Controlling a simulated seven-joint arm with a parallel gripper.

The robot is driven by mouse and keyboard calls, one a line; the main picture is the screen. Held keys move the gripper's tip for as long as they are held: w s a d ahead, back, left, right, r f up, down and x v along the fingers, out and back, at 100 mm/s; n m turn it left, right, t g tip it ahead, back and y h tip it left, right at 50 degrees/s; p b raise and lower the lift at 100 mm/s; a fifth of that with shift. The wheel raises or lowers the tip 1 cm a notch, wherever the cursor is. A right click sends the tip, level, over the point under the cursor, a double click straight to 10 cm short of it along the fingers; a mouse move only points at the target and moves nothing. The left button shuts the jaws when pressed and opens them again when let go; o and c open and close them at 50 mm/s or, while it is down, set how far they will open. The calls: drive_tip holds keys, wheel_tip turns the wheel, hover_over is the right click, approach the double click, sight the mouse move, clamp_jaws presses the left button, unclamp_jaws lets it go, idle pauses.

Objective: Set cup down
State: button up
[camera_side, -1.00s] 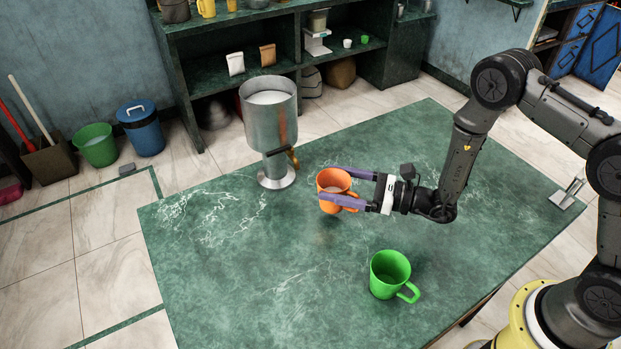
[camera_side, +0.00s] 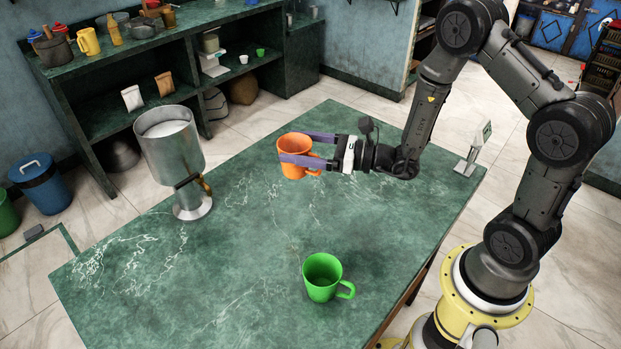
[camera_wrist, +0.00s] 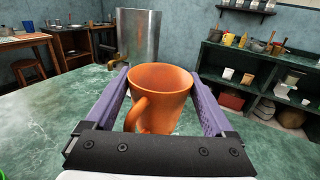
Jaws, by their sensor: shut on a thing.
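The orange cup (camera_side: 291,174) is upright between the two purple fingers of my gripper (camera_side: 296,147), which is shut on it. In the wrist view the orange cup (camera_wrist: 165,100) is held between the fingers (camera_wrist: 162,78), its handle towards the camera and a little left.
A metal dispenser (camera_side: 170,150) with a brass tap stands on the table to the left; it also shows behind the cup in the wrist view (camera_wrist: 139,35). A green cup (camera_side: 321,280) stands near the front edge. The table between them is clear. Shelves (camera_side: 85,80) stand behind.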

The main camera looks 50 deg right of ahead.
drive_tip(key=w+d+r+m+t+h, duration=0.1)
drive_tip(key=w+d+m+h, duration=0.1)
drive_tip(key=d+h, duration=0.15)
drive_tip(key=s+a+y, duration=0.1)
drive_tip(key=s+a+n+y, duration=0.1)
drive_tip(key=s, duration=0.1)
drive_tip(key=shift+a+f+y, duration=0.15)
drive_tip(key=shift+f+y, duration=0.2)
drive_tip(key=s+d+n+g+y, duration=0.1)
drive_tip(key=s+y, duration=0.1)
drive_tip(key=s, duration=1.2)
drive_tip(key=m+h, duration=0.1)
drive_tip(key=h, duration=0.2)
hover_over(323, 197)
drive_tip(key=shift+t, duration=0.4)
wheel_tip(323, 197, down, 12)
drive_tip(key=shift+s+r, duration=0.1)
drive_tip(key=shift+r, duration=0.05)
